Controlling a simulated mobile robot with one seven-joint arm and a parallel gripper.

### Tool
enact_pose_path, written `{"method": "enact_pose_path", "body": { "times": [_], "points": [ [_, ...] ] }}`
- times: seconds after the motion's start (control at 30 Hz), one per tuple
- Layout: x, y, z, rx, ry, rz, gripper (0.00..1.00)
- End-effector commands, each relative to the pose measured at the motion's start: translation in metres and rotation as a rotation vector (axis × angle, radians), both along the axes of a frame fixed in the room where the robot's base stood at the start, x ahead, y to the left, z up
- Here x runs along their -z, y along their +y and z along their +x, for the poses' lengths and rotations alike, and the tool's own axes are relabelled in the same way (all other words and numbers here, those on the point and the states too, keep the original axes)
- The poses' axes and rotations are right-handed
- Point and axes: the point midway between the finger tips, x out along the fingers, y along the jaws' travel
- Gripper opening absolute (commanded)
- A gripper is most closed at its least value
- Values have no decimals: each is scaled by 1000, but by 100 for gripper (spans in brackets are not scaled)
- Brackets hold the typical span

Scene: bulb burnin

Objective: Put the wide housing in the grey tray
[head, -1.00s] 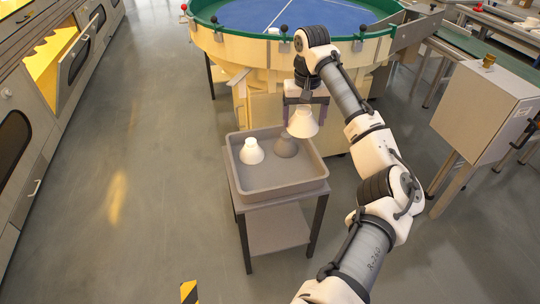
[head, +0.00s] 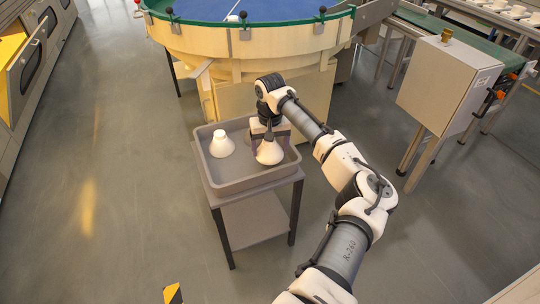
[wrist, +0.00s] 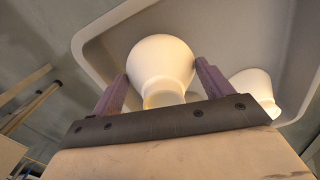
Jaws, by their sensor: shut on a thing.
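A white, flared housing (head: 270,153) is between the fingers of my gripper (head: 269,139), wide end down, inside the grey tray (head: 252,183) at its right side. The housing is close to the tray floor; I cannot tell whether it touches. In the wrist view the held housing (wrist: 162,62) sits between the two purple fingers of my gripper (wrist: 160,84), and the tray's rim (wrist: 98,32) runs around it. My gripper is shut on this housing. A second white housing (head: 222,145) stands upright in the left part of the tray, apart from the held one.
The tray rests on a small grey stand (head: 251,222) with a lower shelf. A round cream table (head: 240,42) with a blue top and green rim is close behind. A grey cabinet box (head: 447,82) stands at the right. The floor on the left is open.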

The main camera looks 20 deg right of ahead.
Motion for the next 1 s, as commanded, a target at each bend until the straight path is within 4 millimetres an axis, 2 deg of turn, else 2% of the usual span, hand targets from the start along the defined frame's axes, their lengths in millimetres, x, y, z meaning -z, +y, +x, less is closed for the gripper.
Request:
{"method": "enact_pose_path", "body": {
  "times": [0.2,0.43,0.47,0.53,0.83,1.0],
  "points": [
    [33,0,-1,0,2,-1,52],
    [37,0,-1,0,2,-1,52],
    [37,0,-1,0,3,-1,82],
    [37,0,-1,0,3,-1,89],
    [33,0,0,0,1,-1,89],
    [11,0,0,0,-1,1,89]
  ]
}}
